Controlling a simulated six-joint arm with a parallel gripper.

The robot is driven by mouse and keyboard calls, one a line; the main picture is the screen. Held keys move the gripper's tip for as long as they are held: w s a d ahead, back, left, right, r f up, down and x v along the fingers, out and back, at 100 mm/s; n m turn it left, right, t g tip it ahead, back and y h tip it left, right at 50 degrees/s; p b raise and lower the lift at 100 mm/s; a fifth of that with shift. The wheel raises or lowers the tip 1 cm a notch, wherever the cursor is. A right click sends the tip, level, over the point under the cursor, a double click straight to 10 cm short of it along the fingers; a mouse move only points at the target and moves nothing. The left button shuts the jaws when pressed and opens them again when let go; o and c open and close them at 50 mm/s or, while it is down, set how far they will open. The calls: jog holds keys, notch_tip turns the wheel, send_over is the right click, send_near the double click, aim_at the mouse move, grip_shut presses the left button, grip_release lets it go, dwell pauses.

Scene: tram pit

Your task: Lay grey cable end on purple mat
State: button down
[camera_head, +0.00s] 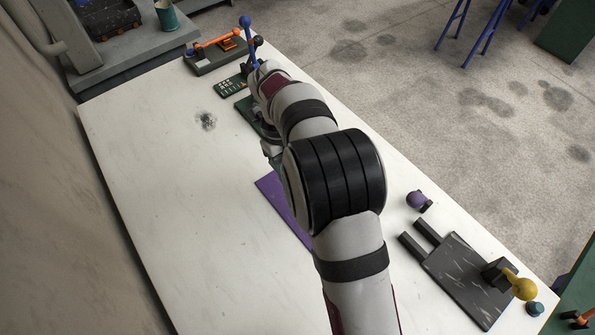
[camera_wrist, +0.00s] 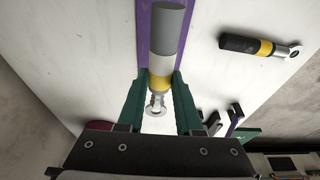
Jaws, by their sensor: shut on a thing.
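In the wrist view my gripper (camera_wrist: 159,76) has green fingers closed around the yellow band of the grey cable end (camera_wrist: 168,20). The cable end has a grey body, a white section, the yellow band and a metal ring that points back toward the palm. The purple mat (camera_wrist: 143,35) shows as a strip on both sides behind the cable end. Whether the two touch, I cannot tell. In the head view the purple mat (camera_head: 270,190) lies on the white table, partly covered by my arm. My gripper and the cable end are mostly hidden there.
A black-and-yellow piece with a metal ringed head (camera_wrist: 260,46) lies right of the mat. A purple knob (camera_head: 416,199) and a dark forked plate (camera_head: 462,278) are at the right edge; an orange-handled device (camera_head: 215,52) stands at the back. The table's left side (camera_head: 180,200) is mostly clear.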

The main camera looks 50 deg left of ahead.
jog(key=shift+a+f+x, duration=0.1)
jog(key=shift+a+x, duration=0.2)
jog(key=shift+x, duration=0.95)
jog(key=shift+a+f+x, duration=0.1)
jog(key=shift+a+x, duration=0.2)
jog(key=shift+x, duration=0.95)
jog(key=shift+a+f+x, duration=0.1)
jog(key=shift+a+x, duration=0.2)
jog(key=shift+x, duration=1)
jog(key=shift+f, duration=0.45)
jog(key=c, duration=0.5)
grip_release()
jog(key=v, duration=1.5)
jog(key=shift+r, duration=0.1)
jog(key=shift+a+r, duration=0.1)
jog(key=shift+r, duration=0.15)
